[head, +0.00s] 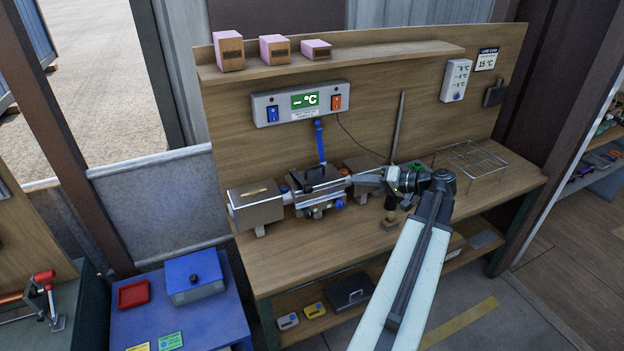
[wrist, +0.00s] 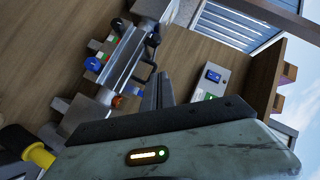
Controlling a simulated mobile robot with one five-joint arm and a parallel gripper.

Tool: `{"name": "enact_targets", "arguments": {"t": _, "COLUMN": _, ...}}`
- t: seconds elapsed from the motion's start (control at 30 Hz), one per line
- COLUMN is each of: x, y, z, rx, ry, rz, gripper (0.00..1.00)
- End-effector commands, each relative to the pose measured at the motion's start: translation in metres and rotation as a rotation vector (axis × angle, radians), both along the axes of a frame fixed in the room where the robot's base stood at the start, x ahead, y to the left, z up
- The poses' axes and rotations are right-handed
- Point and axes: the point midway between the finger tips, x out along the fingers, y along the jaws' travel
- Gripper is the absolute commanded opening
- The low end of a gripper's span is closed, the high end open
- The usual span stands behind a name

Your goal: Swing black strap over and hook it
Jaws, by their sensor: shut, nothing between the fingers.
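A dark clamp-like device (head: 320,184) sits on the wooden workbench, between metal blocks. A black handle-like loop (head: 313,171) is on its top; the loop (wrist: 152,60) also shows in the wrist view, beside the device (wrist: 122,58). I cannot tell whether this loop is the black strap, and no hook is clear. A blue upright strip (head: 320,142) stands behind the device. My gripper (head: 358,181) is shut and empty, pointing left at the device's right side. Its fingers (wrist: 158,88) lie close to the loop in the wrist view; contact is unclear.
A wall box with a display (head: 305,101) hangs behind the device. A metal block (head: 256,205) is at the left. A wire rack (head: 470,158) and thin rod (head: 397,127) stand to the right.

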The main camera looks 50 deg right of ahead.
Motion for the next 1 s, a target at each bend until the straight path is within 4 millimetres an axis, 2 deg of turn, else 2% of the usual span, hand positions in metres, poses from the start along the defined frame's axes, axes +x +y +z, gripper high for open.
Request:
{"name": "enact_targets", "arguments": {"t": 0.17, "x": 0.000, "y": 0.000, "z": 0.000, "rx": 0.000, "ry": -0.001, "rz": -0.002, "gripper": 0.00}}
{"name": "enact_targets", "arguments": {"t": 0.27, "x": 0.007, "y": 0.002, "z": -0.004, "rx": 0.000, "ry": -0.001, "rz": -0.001, "gripper": 0.00}}
{"name": "enact_targets", "arguments": {"t": 0.37, "x": 0.021, "y": 0.006, "z": -0.010, "rx": 0.000, "ry": -0.001, "rz": -0.001, "gripper": 0.00}}
{"name": "enact_targets", "arguments": {"t": 0.73, "x": 0.094, "y": 0.025, "z": -0.033, "rx": 0.000, "ry": 0.000, "rz": -0.002, "gripper": 0.00}}
{"name": "enact_targets", "arguments": {"t": 0.8, "x": 0.096, "y": 0.037, "z": -0.044, "rx": 0.001, "ry": 0.000, "rz": -0.004, "gripper": 0.00}}
{"name": "enact_targets", "arguments": {"t": 1.0, "x": 0.104, "y": 0.051, "z": -0.052, "rx": 0.001, "ry": 0.000, "rz": -0.005, "gripper": 0.00}}
